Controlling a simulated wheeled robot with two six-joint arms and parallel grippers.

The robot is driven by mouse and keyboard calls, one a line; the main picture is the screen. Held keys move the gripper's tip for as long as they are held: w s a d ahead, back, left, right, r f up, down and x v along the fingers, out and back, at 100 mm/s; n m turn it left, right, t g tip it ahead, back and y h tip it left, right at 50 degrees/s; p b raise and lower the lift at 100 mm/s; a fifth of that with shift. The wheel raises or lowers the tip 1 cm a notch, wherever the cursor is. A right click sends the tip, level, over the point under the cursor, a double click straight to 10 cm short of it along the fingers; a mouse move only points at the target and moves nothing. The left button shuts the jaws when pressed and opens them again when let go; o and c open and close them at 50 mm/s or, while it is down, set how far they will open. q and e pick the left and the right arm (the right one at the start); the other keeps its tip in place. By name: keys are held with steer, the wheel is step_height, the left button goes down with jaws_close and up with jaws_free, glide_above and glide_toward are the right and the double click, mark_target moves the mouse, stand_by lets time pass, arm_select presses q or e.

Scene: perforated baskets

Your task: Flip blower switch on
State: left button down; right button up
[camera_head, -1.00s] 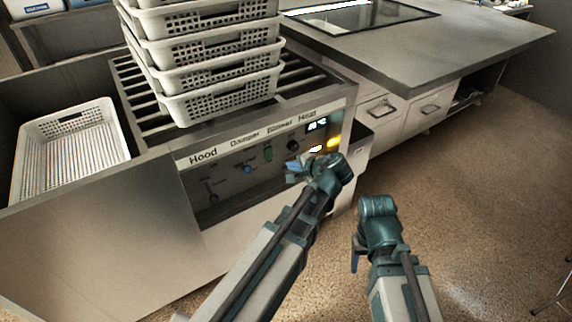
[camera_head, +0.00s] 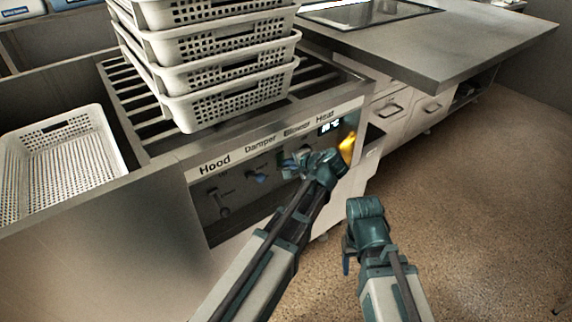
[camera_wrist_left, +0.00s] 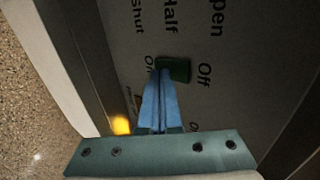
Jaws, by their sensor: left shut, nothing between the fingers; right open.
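The control panel (camera_head: 228,200) carries the labels Hood, Damper, Blower and Heat. The blower switch shows in the left wrist view as a small dark green block (camera_wrist_left: 176,68) between the words On and Off. My left gripper (camera_head: 287,163) is in front of the panel below the Blower label and hides the switch in the head view. In the wrist view its blue fingers (camera_wrist_left: 164,76) are shut and empty, with tips at the green block; contact is uncertain. Which way the switch is set is unclear. My right gripper (camera_head: 347,254) is open, low and away from the panel.
A stack of white perforated baskets (camera_head: 230,105) stands on the slatted top above the panel. Another basket (camera_head: 60,150) lies at left. A yellow light (camera_head: 347,146) glows at the panel's right end. The floor (camera_head: 470,220) at right is clear.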

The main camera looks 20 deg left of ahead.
steer(key=shift+f, duration=0.1)
stand_by(0.3)
steer(key=shift+r, duration=0.2)
steer(key=shift+r+p, duration=0.65)
steer(key=shift+p, duration=0.05)
